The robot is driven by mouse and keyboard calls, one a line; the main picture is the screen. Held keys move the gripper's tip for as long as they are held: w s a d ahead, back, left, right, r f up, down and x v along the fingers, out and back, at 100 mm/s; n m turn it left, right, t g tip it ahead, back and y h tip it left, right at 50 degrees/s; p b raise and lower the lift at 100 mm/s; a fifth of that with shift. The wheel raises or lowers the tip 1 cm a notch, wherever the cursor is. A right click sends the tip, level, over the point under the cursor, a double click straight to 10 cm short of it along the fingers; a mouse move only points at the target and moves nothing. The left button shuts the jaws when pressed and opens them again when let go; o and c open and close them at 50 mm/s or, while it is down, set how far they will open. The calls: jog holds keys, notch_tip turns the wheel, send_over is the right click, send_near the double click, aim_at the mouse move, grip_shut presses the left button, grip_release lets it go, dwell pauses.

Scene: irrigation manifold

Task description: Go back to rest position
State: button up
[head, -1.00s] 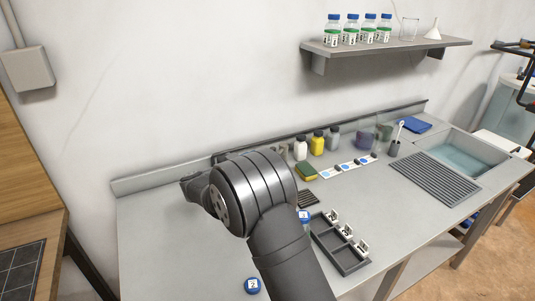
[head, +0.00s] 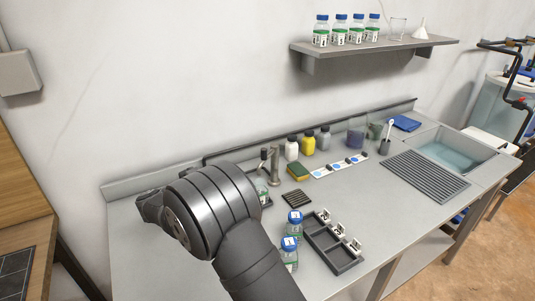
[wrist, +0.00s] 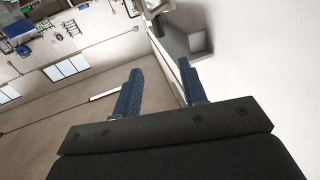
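My gripper (wrist: 158,70) shows in the wrist view with its two blue fingers apart and nothing between them. It points at the room's walls and windows, away from the bench. In the head view my dark arm rises at the lower left over the bench; the fingers do not show there. Two blue-capped bottles stand on the bench right of the arm, one behind (head: 295,223) and one in front (head: 289,254), the front one partly hidden by the arm. Another bottle (head: 262,190) is partly hidden behind the arm.
A dark compartment tray (head: 333,250) with number cards lies right of the bottles. A tap (head: 274,166), sponge (head: 298,171), small bottles (head: 308,145) and a label strip (head: 340,167) stand behind. A ribbed drainer (head: 425,177) and sink (head: 458,155) are at right. A shelf (head: 375,50) holds capped bottles.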

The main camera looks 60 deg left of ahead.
aim_at(263, 153)
jog(key=x, duration=1.7)
jog(key=shift+w+f, duration=0.1)
jog(key=shift+w, duration=0.05)
jog(key=v, duration=1.8)
jog(key=x, duration=1.8)
jog(key=shift+w, duration=0.15)
jog(key=shift+d+n+y, duration=0.2)
jog(key=shift+n+y, duration=0.2)
jog(key=shift+y, duration=0.2)
jog(key=shift+w+d+n+g+y, duration=0.25)
jog(key=shift+n+g+y, duration=0.25)
jog(key=shift+y, duration=0.3)
